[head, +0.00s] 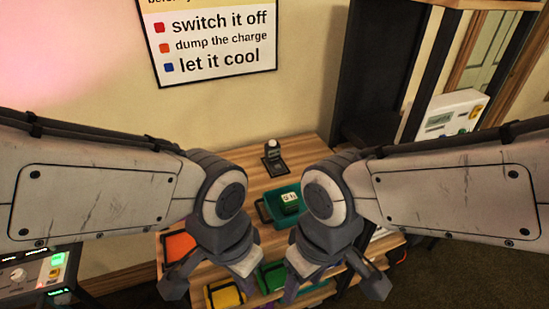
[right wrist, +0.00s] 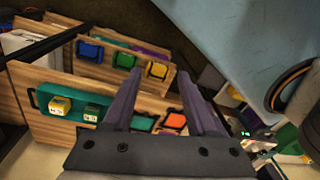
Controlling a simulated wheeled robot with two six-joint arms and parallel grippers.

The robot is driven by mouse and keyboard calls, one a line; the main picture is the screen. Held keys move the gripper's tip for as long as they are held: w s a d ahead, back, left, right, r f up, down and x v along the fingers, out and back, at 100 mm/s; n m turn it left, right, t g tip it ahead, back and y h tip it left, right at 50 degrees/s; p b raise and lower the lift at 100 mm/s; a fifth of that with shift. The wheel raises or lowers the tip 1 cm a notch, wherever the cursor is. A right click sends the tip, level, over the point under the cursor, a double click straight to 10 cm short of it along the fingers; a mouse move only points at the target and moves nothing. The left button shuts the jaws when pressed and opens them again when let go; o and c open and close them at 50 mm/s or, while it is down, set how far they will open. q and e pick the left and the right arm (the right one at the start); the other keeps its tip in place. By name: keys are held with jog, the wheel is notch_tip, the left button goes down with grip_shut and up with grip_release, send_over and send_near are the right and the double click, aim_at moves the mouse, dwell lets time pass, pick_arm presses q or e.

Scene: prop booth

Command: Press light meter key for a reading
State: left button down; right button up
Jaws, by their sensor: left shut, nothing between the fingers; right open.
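A small dark upright device with a pale rounded head (head: 273,150), which looks like the light meter, stands on a dark base at the back of the wooden table. Its key is too small to make out. My left gripper (head: 243,282) is shut and empty, in front of the table and well apart from the device. My right gripper (head: 293,286) hangs to its right, open and empty. Its two purple fingers stand apart in the right wrist view (right wrist: 161,76). The device cannot be made out in that view.
A teal tray (head: 264,210) holding small boxes is on the table; it also shows in the right wrist view (right wrist: 37,98). Yellow and green bins sit lower in front. A lit control box (head: 35,272) is at left, a white panel box (head: 447,117) at right.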

grip_shut()
dwell(1.5)
